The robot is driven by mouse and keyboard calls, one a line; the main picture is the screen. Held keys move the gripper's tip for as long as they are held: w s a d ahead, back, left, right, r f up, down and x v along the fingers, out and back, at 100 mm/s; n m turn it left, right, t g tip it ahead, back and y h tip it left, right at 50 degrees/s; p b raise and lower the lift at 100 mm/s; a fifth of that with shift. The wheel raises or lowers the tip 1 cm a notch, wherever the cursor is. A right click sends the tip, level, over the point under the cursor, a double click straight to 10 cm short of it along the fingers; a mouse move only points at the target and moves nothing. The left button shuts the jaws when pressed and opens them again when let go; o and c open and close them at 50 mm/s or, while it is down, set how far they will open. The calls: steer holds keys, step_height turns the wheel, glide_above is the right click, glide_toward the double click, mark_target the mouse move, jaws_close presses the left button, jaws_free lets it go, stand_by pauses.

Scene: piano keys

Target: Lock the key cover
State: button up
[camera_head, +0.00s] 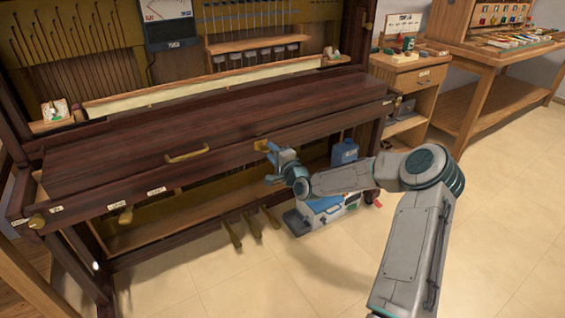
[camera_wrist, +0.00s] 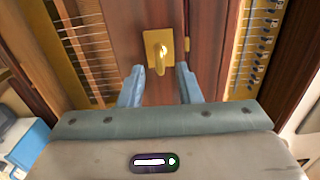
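The key cover (camera_head: 200,125) is a long dark wooden lid lying flat across the piano, with a brass handle (camera_head: 187,153) at its front. A brass lock plate (camera_head: 260,146) is on the front rail, right of the handle. The wrist view shows the brass plate (camera_wrist: 151,40) close up, with a brass key or turn piece sticking out from it (camera_wrist: 159,68). My gripper (camera_head: 272,152) is at the plate. In the wrist view my gripper (camera_wrist: 160,75) is open, with one blue finger on each side of the brass piece and gaps between.
Several brass pedals (camera_head: 250,225) stick out below the piano. A toolbox (camera_head: 322,212) and a blue container (camera_head: 344,152) stand on the floor beneath my arm. A wooden cabinet (camera_head: 410,78) is at the piano's right. The floor at the front right is clear.

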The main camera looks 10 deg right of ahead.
steer(key=p+v, duration=0.2)
steer(key=v, duration=1.1)
steer(key=shift+r, duration=0.1)
steer(key=s+a+n+g+p, duration=0.3)
steer(key=a+n+g+p, duration=0.1)
steer(key=n+g+p, duration=0.15)
steer(key=s+a+r+n+g+h+p, duration=0.1)
steer(key=s+r+n+g+h+p, duration=0.4)
steer(key=s+r, duration=2.5)
step_height(320, 180, up, 3)
steer(key=n+g+p, duration=0.4)
steer(key=p, duration=0.7)
steer(key=shift+s+a+h, duration=0.3)
steer(key=shift+s+a, duration=0.05)
steer(key=shift+s, duration=0.05)
steer(key=shift+a, duration=0.1)
